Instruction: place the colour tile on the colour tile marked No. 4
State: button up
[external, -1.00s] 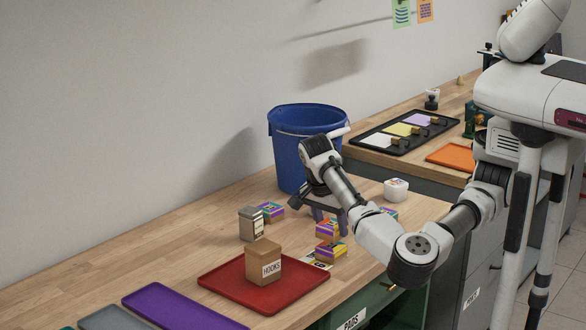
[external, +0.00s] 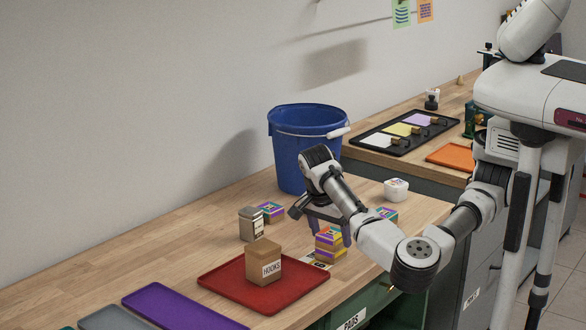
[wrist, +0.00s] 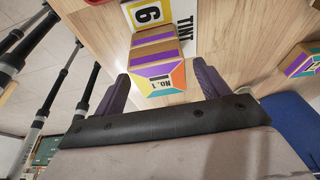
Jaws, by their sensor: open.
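Two colour tiles are stacked on the bench under my gripper, an upper tile (external: 329,236) and a lower tile (external: 330,253). Both are brown blocks with purple, yellow and orange sides. In the wrist view a tile labelled No. 1 (wrist: 160,80) lies between my open fingers, with a gap on each side. My gripper (external: 333,230) is low over the stack, its fingers beside the upper tile. It also shows in the wrist view (wrist: 160,90). I cannot read a No. 4 marking.
Other tiles stand nearby, one (external: 270,212) beside a tan canister (external: 251,224) and one (external: 388,213) at right. A HOOKS box (external: 264,262) sits on a red tray (external: 220,283). A blue bucket (external: 300,160) stands behind. A white tub (external: 396,190) is at right.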

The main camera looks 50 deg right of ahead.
jog(key=b+v, duration=0.1)
jog(key=v, duration=1.1)
jog(key=shift+r+b, duration=0.2)
jog(key=shift+b, duration=0.15)
